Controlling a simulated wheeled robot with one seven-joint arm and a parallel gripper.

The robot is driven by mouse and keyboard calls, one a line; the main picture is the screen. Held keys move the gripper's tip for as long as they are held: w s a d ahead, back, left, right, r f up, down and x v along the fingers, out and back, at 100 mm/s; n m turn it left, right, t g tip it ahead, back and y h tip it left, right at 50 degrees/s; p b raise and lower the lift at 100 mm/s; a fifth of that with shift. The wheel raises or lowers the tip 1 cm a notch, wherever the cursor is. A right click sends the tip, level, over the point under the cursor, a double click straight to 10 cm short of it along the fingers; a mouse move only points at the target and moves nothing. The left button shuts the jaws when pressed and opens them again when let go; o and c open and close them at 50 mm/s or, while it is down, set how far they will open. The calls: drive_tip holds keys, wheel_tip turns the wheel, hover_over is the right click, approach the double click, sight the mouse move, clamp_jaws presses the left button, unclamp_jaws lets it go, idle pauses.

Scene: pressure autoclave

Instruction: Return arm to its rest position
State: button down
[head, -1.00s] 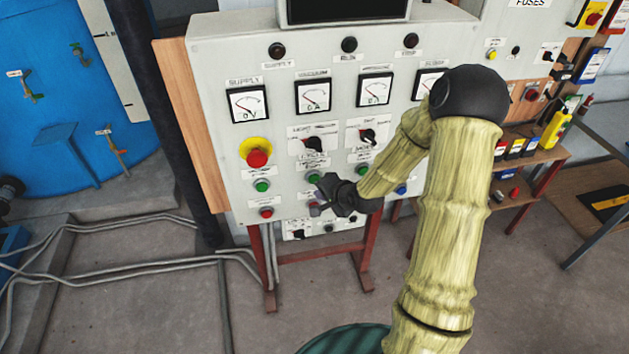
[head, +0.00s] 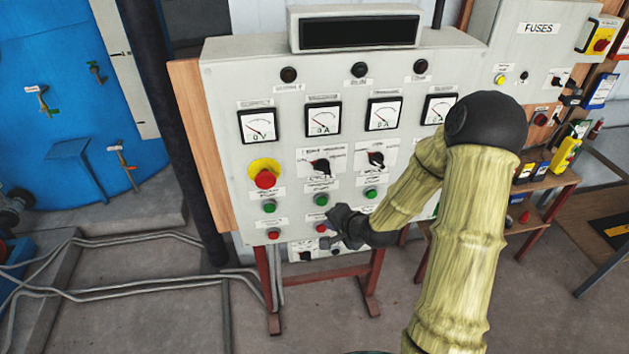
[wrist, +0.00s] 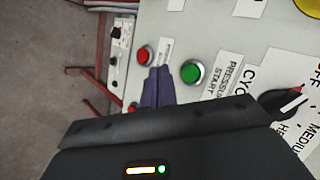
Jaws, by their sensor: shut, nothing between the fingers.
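My gripper (head: 338,230) is in front of the lower part of the grey control panel (head: 225,110), beside a red button (head: 321,228) and below a green button (head: 321,200). Its fingers are together and hold nothing. My arm is bent, with its elbow at the right of the head view. In the wrist view the shut dark fingers (wrist: 158,87) point toward the panel, between a red button (wrist: 145,55) and a green button (wrist: 191,72) labelled with "START". I cannot tell the exact gap between fingertips and panel.
The panel carries gauges, rotary switches (head: 321,167) and a red emergency button (head: 265,179) on yellow. A black pipe (head: 175,130) and a blue tank (head: 60,130) stand at left. A fuse box (head: 535,50) and a wooden shelf (head: 545,185) are at right. Pipes (head: 150,235) run along the floor.

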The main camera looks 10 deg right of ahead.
drive_tip(key=s+r+n+g+h+b, duration=0.1)
drive_tip(key=s+n+g+h+b, duration=0.1)
drive_tip(key=s+n, duration=0.3)
drive_tip(key=s+r+n+g+h+b, duration=0.1)
drive_tip(key=s+n+g+b, duration=0.3)
drive_tip(key=s, duration=1)
drive_tip(key=shift+a+r+n+h+b, duration=0.3)
drive_tip(key=shift+r+n+h+b, duration=0.15)
drive_tip(key=shift+r+n, duration=0.45)
